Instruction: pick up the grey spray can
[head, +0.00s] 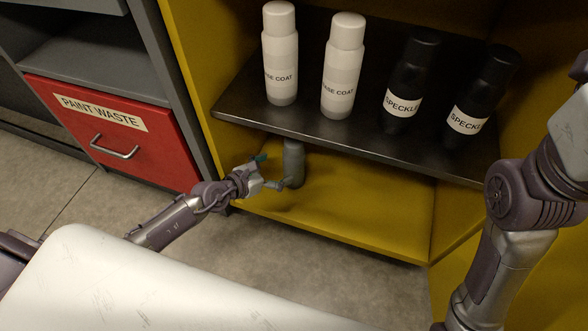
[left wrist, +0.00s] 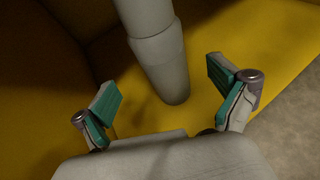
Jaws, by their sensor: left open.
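The grey spray can (head: 293,165) stands upright on the yellow bottom of the cabinet, under the dark shelf, which hides its top in the head view. My left gripper (head: 272,172) is at its left and near side, with its fingers close to it. In the left wrist view the can (left wrist: 162,65) rises just beyond the open left gripper (left wrist: 165,95), ahead of the space between the two teal-padded fingers. Its upper end runs out of the picture. I cannot tell whether a finger touches it. My right gripper is not in view.
Above, the dark shelf (head: 315,133) holds two white BASE COAT cans (head: 281,60) and two black SPECKLE cans (head: 408,75). The yellow cabinet floor (head: 370,215) is clear to the right of the grey can. A red PAINT WASTE drawer (head: 120,135) is at the left.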

